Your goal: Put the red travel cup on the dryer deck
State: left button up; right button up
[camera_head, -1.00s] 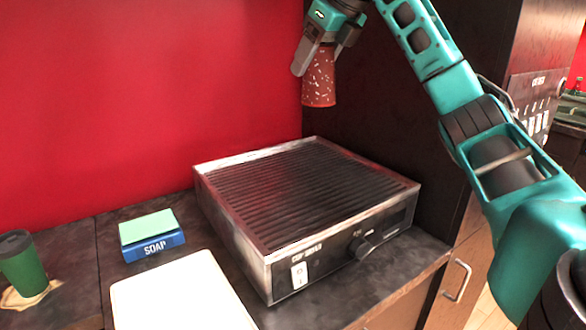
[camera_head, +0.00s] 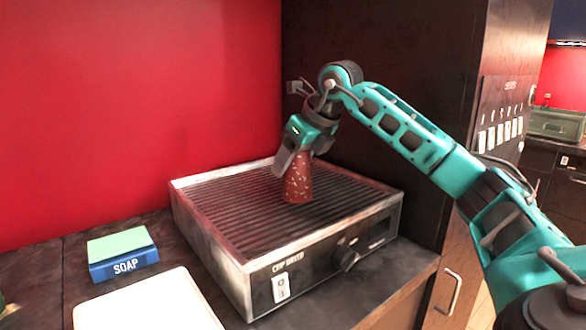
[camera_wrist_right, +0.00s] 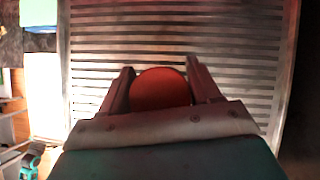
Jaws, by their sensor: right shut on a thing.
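The red travel cup (camera_head: 299,183) is speckled with pale marks and stands upright at the dryer deck, over its middle toward the back. The ribbed dryer deck (camera_head: 235,215) is the top of a metal box with a knob and switch on its front. My right gripper (camera_head: 292,165) is shut on the cup from above. In the right wrist view the cup (camera_wrist_right: 160,89) sits between the two fingers, with the ribbed deck (camera_wrist_right: 180,30) beneath. I cannot tell for certain whether the cup's base touches the deck. My left gripper is not in view.
A blue soap box with a green top (camera_head: 123,254) lies on the counter left of the dryer. A white tray or board (camera_head: 150,305) lies in front of it. A dark cabinet side (camera_head: 400,80) rises behind and right. The deck around the cup is bare.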

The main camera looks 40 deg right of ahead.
jog(key=shift+f, duration=0.55)
jog(key=o, duration=1.2)
jog(key=shift+c, duration=0.2)
jog(key=p+v, duration=0.1)
jog(key=v, duration=1.1)
jog(key=shift+p, duration=0.4)
